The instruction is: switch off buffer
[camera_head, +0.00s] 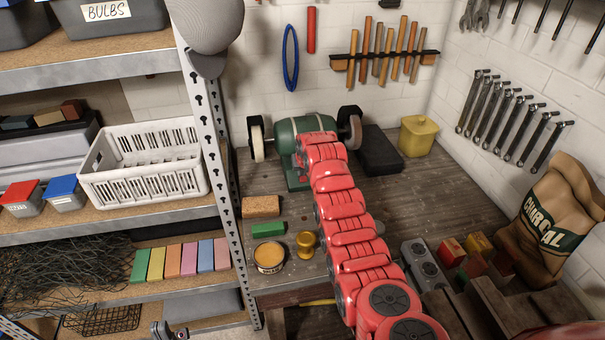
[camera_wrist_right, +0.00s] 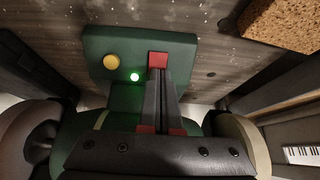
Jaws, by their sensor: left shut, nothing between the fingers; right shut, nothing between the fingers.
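My left gripper (camera_head: 168,331) is shut at the bottom edge, partly cropped.
A brown sponge (camera_head: 261,206), a green block (camera_head: 268,229), an open tin (camera_head: 269,257) and a brass-coloured knob-like piece (camera_head: 306,244) lie in front of the buffer. A black box (camera_head: 380,152) and yellow container (camera_head: 417,136) stand right of it. A metal shelf post (camera_head: 215,150) rises at left.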

